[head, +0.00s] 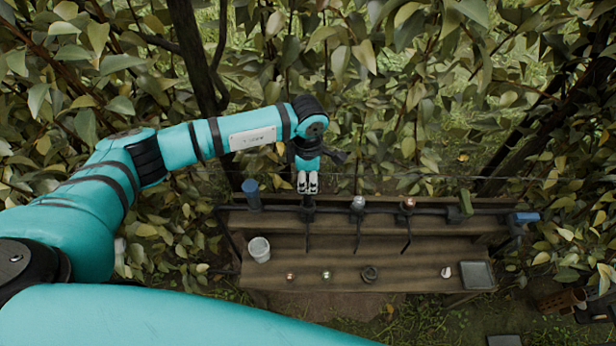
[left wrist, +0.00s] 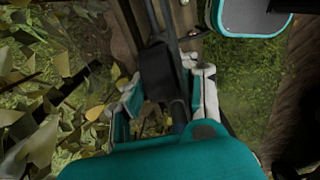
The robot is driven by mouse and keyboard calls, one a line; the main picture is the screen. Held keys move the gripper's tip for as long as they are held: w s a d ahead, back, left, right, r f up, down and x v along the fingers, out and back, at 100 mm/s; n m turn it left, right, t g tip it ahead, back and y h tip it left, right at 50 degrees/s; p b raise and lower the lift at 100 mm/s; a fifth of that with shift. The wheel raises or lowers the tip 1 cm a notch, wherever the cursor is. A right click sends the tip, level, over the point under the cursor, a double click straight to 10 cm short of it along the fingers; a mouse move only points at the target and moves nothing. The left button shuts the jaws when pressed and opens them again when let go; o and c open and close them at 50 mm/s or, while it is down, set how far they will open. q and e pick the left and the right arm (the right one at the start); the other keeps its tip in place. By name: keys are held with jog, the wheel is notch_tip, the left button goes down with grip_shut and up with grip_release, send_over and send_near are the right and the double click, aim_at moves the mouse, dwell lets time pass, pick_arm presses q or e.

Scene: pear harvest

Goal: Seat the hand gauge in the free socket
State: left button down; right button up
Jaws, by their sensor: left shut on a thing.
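My left gripper (head: 307,187) is over the dark rail (head: 335,209) along the back of the wooden bench. In the left wrist view its two pale-tipped fingers (left wrist: 167,84) are shut around a dark, narrow thing (left wrist: 157,72). I take this thing for the hand gauge, though its shape is mostly hidden by the fingers. A dark stalk hangs at the rail just below the gripper in the head view. I cannot tell which place on the rail is the free socket, nor whether the held thing touches the rail. My right gripper is not in view.
The rail also bears a blue cylinder (head: 252,195), a silver-topped piece (head: 358,203), a copper-topped piece (head: 408,204) and a green piece (head: 466,204). On the bench stand a white cup (head: 259,249), small round items, a dark ring (head: 370,274) and a grey tray (head: 477,275). Leafy branches crowd behind.

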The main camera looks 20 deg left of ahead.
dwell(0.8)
pick_arm(q)
jog(key=shift+f+b, duration=0.1)
jog(key=shift+b, duration=0.2)
jog(key=shift+f+b, duration=0.55)
jog(key=shift+b, duration=0.05)
jog(key=shift+f+b, duration=0.6)
jog(key=shift+b, duration=0.05)
dwell(0.5)
jog(key=c, duration=0.9)
grip_release()
jog(key=shift+r, duration=0.1)
notch_tip(320, 180, up, 12)
